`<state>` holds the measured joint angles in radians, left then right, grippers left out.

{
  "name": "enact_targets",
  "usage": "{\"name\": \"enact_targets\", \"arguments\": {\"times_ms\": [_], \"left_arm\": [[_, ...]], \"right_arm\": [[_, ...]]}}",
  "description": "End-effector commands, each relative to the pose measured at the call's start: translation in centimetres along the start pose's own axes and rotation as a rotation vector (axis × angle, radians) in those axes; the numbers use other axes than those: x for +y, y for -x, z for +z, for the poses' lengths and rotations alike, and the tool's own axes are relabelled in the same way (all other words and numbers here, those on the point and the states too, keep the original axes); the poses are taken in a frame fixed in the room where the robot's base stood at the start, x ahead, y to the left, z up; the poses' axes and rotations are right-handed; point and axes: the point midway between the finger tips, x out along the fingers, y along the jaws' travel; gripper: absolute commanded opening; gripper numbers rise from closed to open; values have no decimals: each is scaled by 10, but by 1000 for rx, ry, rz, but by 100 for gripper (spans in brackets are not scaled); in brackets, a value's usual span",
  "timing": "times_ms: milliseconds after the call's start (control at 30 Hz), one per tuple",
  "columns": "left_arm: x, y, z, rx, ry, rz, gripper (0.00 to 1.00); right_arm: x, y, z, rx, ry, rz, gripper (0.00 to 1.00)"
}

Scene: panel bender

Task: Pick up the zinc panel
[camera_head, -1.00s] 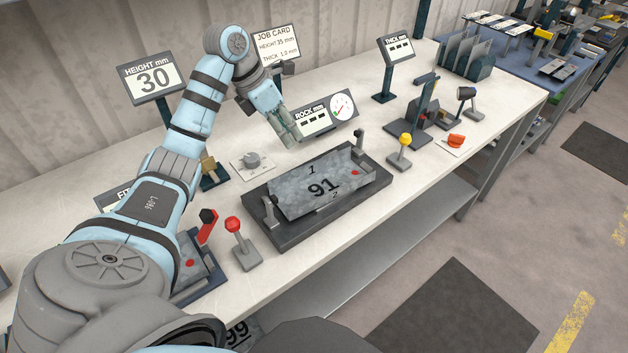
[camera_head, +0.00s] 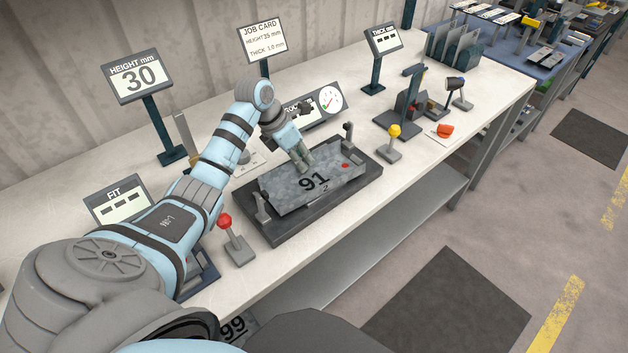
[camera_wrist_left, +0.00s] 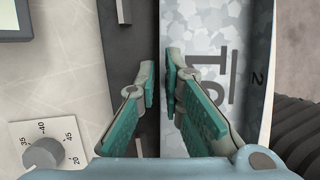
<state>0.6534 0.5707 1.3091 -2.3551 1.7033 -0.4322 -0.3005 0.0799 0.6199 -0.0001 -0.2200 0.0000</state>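The zinc panel (camera_head: 335,190) is a mottled grey bent sheet marked 91, lying in a dark fixture (camera_head: 283,233) on the bench. In the left wrist view the panel (camera_wrist_left: 235,20) fills the right middle, with its edge running between my fingers. My left gripper (camera_head: 304,163) is at the panel's back edge. In the wrist view the left gripper (camera_wrist_left: 161,75) is open with a narrow gap, one finger over the dark fixture side and one on the panel side. I cannot tell whether either finger touches it. My right gripper is not in view.
Small clamp posts (camera_head: 261,208) stand at the fixture's ends. A red-knobbed lever (camera_head: 228,228) is at its left, a yellow-knobbed one (camera_head: 393,140) at its right. A dial (camera_wrist_left: 43,153) and gauge display (camera_head: 330,99) lie behind. The bench front edge is clear.

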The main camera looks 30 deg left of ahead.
Motion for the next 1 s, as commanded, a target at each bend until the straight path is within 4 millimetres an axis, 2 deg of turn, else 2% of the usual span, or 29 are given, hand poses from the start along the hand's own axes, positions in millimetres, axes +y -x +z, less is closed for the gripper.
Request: {"name": "enact_targets", "arguments": {"times_ms": [467,633,767,867,1000], "left_arm": [[0,1,1,-1,0,0,0],[-1,13,6,-4,-2,0,0],[-4,38,17,-6,-2,1,0],[-8,67,29,-7,-2,3,0],[-14,116,49,-6,-2,2,0]], "right_arm": [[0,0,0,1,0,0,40],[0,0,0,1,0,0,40],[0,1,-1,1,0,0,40],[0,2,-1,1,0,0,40],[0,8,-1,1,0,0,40]]}}
